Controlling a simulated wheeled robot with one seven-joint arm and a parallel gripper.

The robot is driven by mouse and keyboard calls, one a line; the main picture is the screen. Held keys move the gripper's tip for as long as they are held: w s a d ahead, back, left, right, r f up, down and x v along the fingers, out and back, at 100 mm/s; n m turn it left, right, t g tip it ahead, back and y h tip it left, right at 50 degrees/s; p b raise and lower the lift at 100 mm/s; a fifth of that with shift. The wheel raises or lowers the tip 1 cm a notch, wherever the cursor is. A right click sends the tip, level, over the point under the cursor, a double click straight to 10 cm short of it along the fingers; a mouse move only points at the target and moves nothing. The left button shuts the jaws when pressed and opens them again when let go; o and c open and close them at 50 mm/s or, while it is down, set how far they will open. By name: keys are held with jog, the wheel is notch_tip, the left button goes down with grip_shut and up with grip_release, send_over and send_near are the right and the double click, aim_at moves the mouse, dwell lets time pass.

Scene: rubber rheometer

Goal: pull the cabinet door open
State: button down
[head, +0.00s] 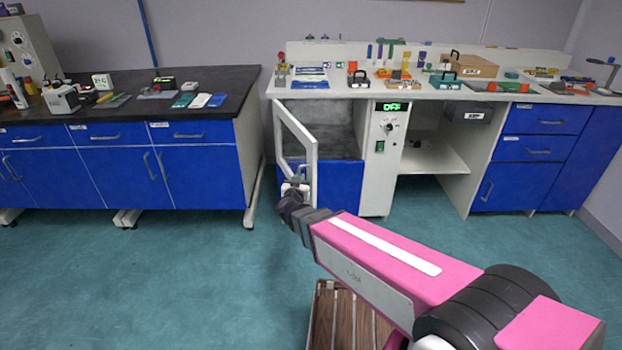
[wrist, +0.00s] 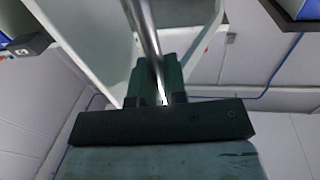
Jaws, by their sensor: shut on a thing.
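The cabinet door (head: 311,160) is a white frame with a clear pane. It stands swung well out from the cabinet (head: 335,118), hinged on the left, and the grey inside shows. My gripper (head: 294,188) is at the lower part of the door. In the wrist view my gripper (wrist: 157,78) is shut on a metal bar handle (wrist: 146,30), with a dark green finger on each side. The pale door panel (wrist: 85,40) fills the upper left there.
A dark-topped bench (head: 205,108) with blue doors stands left, close to the open door. A white worktop (head: 430,93) with many small items runs above the cabinet. A control panel reading OFF (head: 391,107) is on its right.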

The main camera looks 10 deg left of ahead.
jog(key=s+a+m+g+h, duration=0.1)
jog(key=a+m+h, duration=0.2)
jog(key=a, duration=0.9)
jog(key=s+a+m+g+h, duration=0.2)
jog(key=a+h, duration=0.4)
jog(key=a, duration=0.6)
jog(key=shift+s+a+m+h, duration=0.3)
jog(key=shift+a+m+h, duration=0.1)
jog(key=shift+m, duration=0.4)
jog(key=c, duration=1.2)
grip_release()
jog(key=v, duration=1)
jog(key=shift+s+a+r, duration=0.1)
jog(key=shift+s+a, duration=0.15)
jog(key=shift+s, duration=0.05)
